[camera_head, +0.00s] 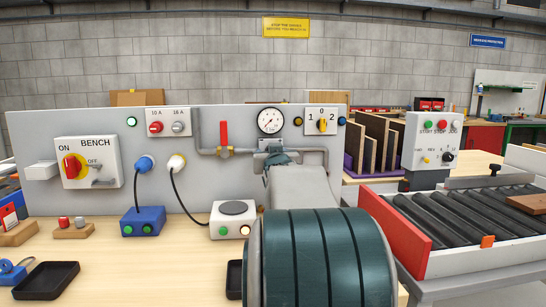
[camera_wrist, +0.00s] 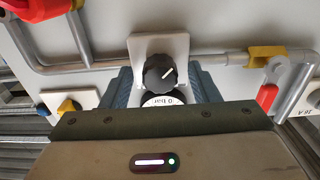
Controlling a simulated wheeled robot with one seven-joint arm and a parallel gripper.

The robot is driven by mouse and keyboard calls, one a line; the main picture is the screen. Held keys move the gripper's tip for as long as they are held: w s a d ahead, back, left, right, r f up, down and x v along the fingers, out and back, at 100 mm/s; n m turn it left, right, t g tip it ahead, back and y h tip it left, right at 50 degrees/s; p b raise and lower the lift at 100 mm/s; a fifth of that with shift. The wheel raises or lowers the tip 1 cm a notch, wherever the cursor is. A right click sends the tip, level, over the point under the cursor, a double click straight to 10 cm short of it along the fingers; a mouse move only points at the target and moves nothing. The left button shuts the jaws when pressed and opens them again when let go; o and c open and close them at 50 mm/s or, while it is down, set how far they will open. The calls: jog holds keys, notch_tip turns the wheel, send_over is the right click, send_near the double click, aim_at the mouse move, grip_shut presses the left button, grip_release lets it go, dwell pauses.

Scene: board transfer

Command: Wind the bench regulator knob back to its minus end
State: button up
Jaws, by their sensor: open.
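The regulator knob (camera_wrist: 158,72) is black and ribbed, on a pale square plate (camera_wrist: 142,45) in the wrist view. Its white mark points to the upper right of that picture. A white round face with "bar" lettering (camera_wrist: 164,100) shows just below it, upside down and partly hidden by my gripper's body. My gripper (camera_wrist: 163,78) is open, its blue-grey fingers on either side of the knob, with no clear contact visible. In the head view my gripper (camera_head: 276,158) is under the round gauge (camera_head: 270,121) and hides the knob.
Grey pipes (camera_head: 208,141) and a red lever valve (camera_head: 224,133) are left of the gauge. A yellow selector switch (camera_head: 322,121) is to its right. My arm covers the front middle of the bench. A roller conveyor (camera_head: 460,216) with a red side stands at the right.

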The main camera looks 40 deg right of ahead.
jog(key=v, duration=1.3)
jog(key=shift+s, duration=0.4)
jog(key=shift+a, duration=0.15)
